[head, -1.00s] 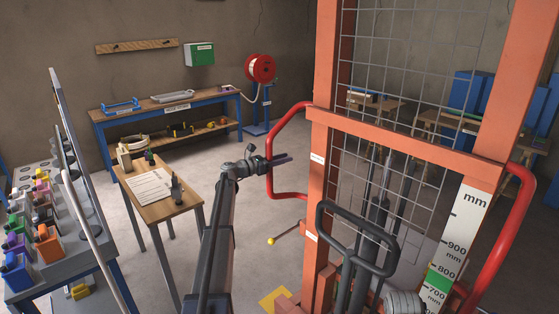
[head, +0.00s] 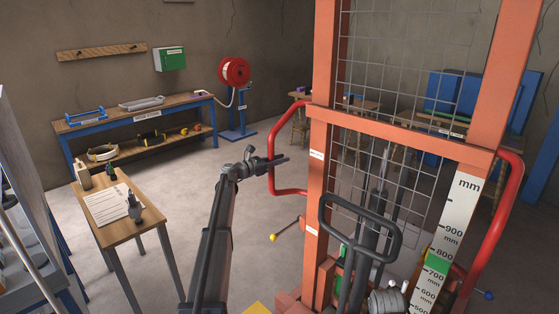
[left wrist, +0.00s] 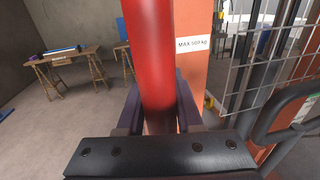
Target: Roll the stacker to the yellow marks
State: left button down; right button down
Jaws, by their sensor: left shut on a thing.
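The orange stacker (head: 400,136) stands upright close in front of me, with a wire mesh, a black tiller loop (head: 325,215) and a white and green mm scale (head: 455,235). My left gripper (head: 279,161) is shut on its left red handle (head: 290,192). In the left wrist view the red handle (left wrist: 152,60) runs between the two fingers, beside the orange post with a "MAX 500 kg" label (left wrist: 193,44). The right red handle (head: 516,200) is free. My right gripper is out of view.
A small wooden table (head: 122,232) with a paper stands at the left. A blue-legged workbench (head: 190,110) and a red hose reel (head: 234,71) are along the back wall. Wooden trestles stand behind the stacker. Open floor lies between the small table and the stacker.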

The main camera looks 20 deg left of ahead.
pick_arm(q)
jog(key=shift+s+a, duration=0.45)
jog(key=shift+a, duration=0.05)
jog(key=c, duration=0.9)
grip_release()
jog(key=shift+s+a+r, duration=0.1)
jog(key=shift+s+r, duration=0.05)
jog(key=shift+r, duration=0.05)
jog(key=shift+o, duration=0.8)
jog(key=shift+s+r, duration=0.15)
jog(key=shift+o, duration=0.7)
jog(key=shift+w+d, duration=0.2)
jog(key=shift+w, duration=0.1)
jog(key=shift+v, duration=3.9)
